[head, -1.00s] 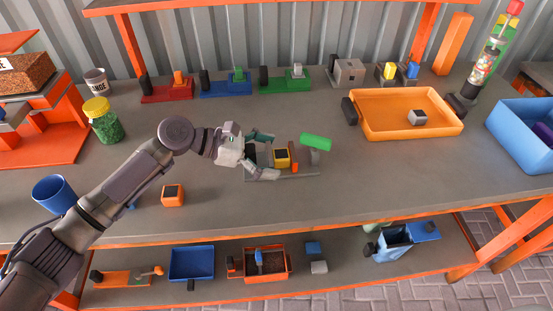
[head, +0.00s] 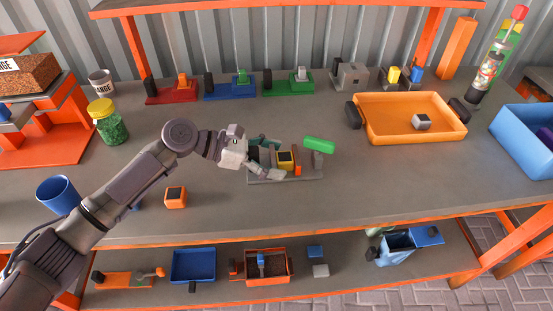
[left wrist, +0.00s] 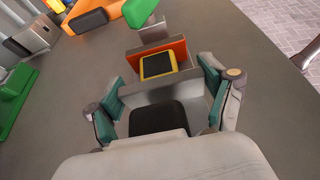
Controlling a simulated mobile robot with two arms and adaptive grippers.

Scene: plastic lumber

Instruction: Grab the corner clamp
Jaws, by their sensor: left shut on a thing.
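The corner clamp (head: 300,178) appears to be the grey metal fixture on the bench, with a grey base plate, a black pad, a yellow-rimmed dark block, an orange part and a green handle (head: 319,144) at its right end. It also shows in the left wrist view (left wrist: 150,97), with the black pad nearest me. My left gripper (head: 270,157) reaches it from the left. Its teal finger pads (left wrist: 160,90) sit on both sides of the grey body and are shut on it. The base still appears to rest on the bench. My right gripper is out of view.
An orange tray (head: 385,138) with a small grey block stands to the right. A row of red, blue and green clamps (head: 230,91) lines the back. An orange cube (head: 175,197) and a blue cup (head: 57,194) are front left.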

